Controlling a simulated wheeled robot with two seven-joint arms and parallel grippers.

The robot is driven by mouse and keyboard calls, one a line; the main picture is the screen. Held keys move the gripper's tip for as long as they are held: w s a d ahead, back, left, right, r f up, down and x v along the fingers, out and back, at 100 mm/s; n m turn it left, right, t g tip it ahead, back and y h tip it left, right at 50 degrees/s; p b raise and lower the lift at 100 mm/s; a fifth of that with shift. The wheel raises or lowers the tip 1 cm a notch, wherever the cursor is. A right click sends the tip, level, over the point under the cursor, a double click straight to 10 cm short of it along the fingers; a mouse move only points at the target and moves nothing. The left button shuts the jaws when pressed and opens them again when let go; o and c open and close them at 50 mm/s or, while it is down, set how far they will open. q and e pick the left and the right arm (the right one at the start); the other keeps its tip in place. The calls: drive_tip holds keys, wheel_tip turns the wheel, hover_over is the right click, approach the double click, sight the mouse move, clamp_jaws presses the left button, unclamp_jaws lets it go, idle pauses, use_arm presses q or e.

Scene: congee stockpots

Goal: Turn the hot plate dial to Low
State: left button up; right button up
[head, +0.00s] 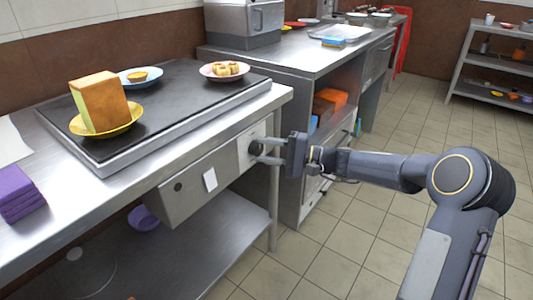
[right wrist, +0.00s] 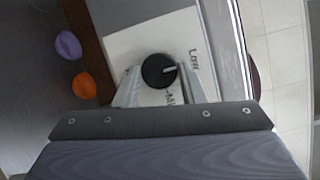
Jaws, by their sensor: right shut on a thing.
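The hot plate dial (right wrist: 155,69) is a round black knob on a white panel (right wrist: 120,45) in the right wrist view. Its white pointer mark points to the right in that view, between the word Low and another label that is partly hidden. My right gripper (right wrist: 158,78) has a finger on either side of the dial and is shut on it. In the head view my right gripper (head: 262,151) reaches the front of the hot plate counter (head: 195,185), and its fingers partly hide the dial. My left gripper is not in view.
A dark griddle top (head: 165,90) carries a yellow plate (head: 128,122) with a bread-like block (head: 99,99) and other plates of food. Purple cloths (head: 18,192) lie at the left. A shelf unit (head: 325,65) stands beyond the counter. Tiled floor is free at the right.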

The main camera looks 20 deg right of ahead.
drive_tip(key=shift+f, duration=0.1)
idle(0.5)
drive_tip(key=o, duration=1)
drive_tip(key=p+v, duration=0.2)
drive_tip(key=v, duration=0.6)
